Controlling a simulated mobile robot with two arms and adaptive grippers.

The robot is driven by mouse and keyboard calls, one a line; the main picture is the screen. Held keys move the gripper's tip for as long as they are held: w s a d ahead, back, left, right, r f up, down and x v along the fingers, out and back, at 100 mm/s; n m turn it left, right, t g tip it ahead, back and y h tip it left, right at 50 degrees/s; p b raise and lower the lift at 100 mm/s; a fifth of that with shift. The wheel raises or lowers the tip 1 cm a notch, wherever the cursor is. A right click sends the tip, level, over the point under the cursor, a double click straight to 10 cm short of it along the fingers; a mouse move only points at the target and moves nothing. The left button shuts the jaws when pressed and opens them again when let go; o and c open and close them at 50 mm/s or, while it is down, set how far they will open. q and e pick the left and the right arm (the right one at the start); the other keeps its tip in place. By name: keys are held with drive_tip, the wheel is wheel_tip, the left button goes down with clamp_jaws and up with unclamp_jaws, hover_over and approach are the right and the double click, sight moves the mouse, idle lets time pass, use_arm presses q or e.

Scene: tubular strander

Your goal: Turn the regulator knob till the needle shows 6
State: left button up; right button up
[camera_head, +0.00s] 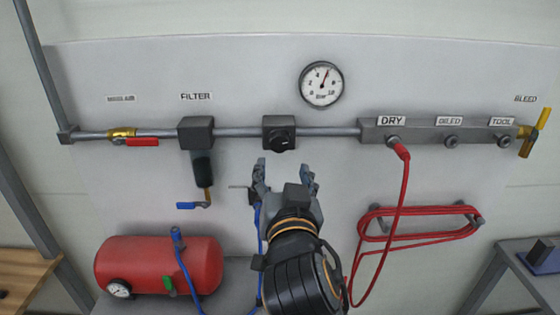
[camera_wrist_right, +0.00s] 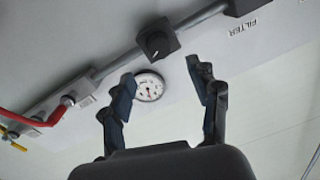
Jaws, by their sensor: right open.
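The regulator (camera_head: 279,128) is a dark box on the pipe, with a round black knob (camera_head: 282,143) on its front. In the right wrist view the knob (camera_wrist_right: 155,45) shows a light pointer mark. The white gauge (camera_head: 322,85) hangs above and to the right; its red needle points just right of straight up, close to the 6, though the small print is hard to read exactly. My right gripper (camera_head: 284,172) is open and empty just below the knob in the picture, apart from it. In the right wrist view the knob lies beyond the fingertips (camera_wrist_right: 163,78). My left gripper is out of view.
The filter (camera_head: 196,133) with its hanging bowl stands left of the regulator. The outlet manifold (camera_head: 420,131) is at right, with a red hose (camera_head: 402,190) plugged in at DRY. A red tank (camera_head: 160,265) sits lower left. The panel around the knob is clear.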

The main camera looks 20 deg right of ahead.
sight(280, 144)
drive_tip(key=x, duration=0.9)
drive_tip(key=shift+w+d+r, duration=0.1)
drive_tip(key=shift+w, duration=0.05)
drive_tip(key=c, duration=1.2)
drive_tip(key=shift+b, duration=0.4)
